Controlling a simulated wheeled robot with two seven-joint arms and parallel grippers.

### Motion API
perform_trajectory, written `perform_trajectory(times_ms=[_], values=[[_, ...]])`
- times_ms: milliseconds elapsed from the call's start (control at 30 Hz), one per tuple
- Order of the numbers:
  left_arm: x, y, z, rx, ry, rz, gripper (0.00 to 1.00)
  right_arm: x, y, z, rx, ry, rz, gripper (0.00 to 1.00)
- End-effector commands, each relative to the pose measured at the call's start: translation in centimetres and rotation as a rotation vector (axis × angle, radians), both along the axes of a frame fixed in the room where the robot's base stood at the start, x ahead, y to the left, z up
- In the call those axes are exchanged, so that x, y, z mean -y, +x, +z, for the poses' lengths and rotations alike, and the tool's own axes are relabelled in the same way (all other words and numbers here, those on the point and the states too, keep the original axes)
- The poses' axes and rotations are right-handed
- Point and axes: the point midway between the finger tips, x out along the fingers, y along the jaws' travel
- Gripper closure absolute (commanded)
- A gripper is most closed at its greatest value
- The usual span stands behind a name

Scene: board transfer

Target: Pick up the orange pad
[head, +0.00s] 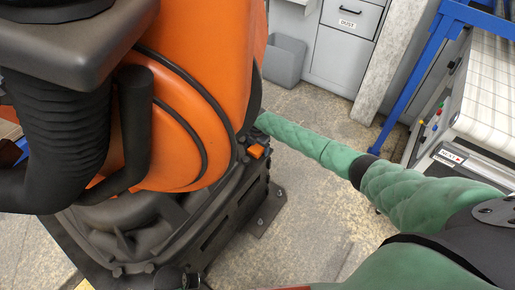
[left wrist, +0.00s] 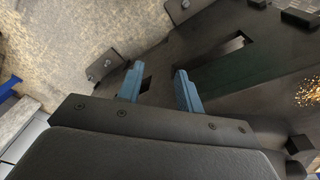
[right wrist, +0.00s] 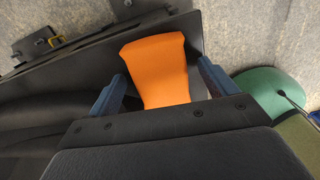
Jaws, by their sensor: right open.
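The orange pad (right wrist: 158,70) shows large in the right wrist view, between the two blue fingers of my right gripper (right wrist: 160,80). The fingers stand apart on either side of it, and I cannot tell whether they touch it. In the head view a small orange piece (head: 256,151), which looks like the pad, sits on the black base beside the big orange machine. My left gripper (left wrist: 159,84) shows two blue fingers apart with nothing between them, over a dark surface. It is not clearly seen in the head view.
The large orange machine (head: 205,60) on its black base (head: 225,215) fills the left of the head view. A grey bin (head: 285,62) and grey drawers (head: 345,45) stand at the back. A blue-framed bench (head: 480,110) stands at the right. Concrete floor (head: 310,215) is bare between.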

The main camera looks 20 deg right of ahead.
Motion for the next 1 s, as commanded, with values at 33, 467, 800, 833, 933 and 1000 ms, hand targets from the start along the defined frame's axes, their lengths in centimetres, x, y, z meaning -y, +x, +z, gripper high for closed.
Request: perform_trajectory(times_ms=[33, 467, 800, 833, 933, 1000], values=[[0.0, 0.0, -0.1, -0.001, 0.0, 0.0, 0.64, 0.0, 0.0, -0.1, 0.0, 0.0, 0.0, 0.15], [0.0, 0.0, 0.0, 0.0, 0.0, 0.0, 0.64, 0.0, 0.0, -0.1, 0.0, 0.0, 0.0, 0.63], [-0.1, 0.1, -0.1, -0.002, 0.001, -0.001, 0.64, 0.0, 0.0, 0.3, 0.0, 0.0, 0.0, 0.63], [-0.1, 0.0, -0.1, -0.003, 0.002, -0.001, 0.64, 0.0, 0.0, 0.4, 0.0, 0.0, 0.0, 0.63], [0.1, -0.1, 1.4, -0.002, -0.002, 0.0, 0.64, 0.1, 0.1, 1.4, 0.002, 0.001, 0.001, 0.63], [0.3, -0.2, 3.1, 0.003, -0.008, 0.001, 0.64, 0.1, 0.1, 2.5, 0.002, 0.001, 0.0, 0.63]])
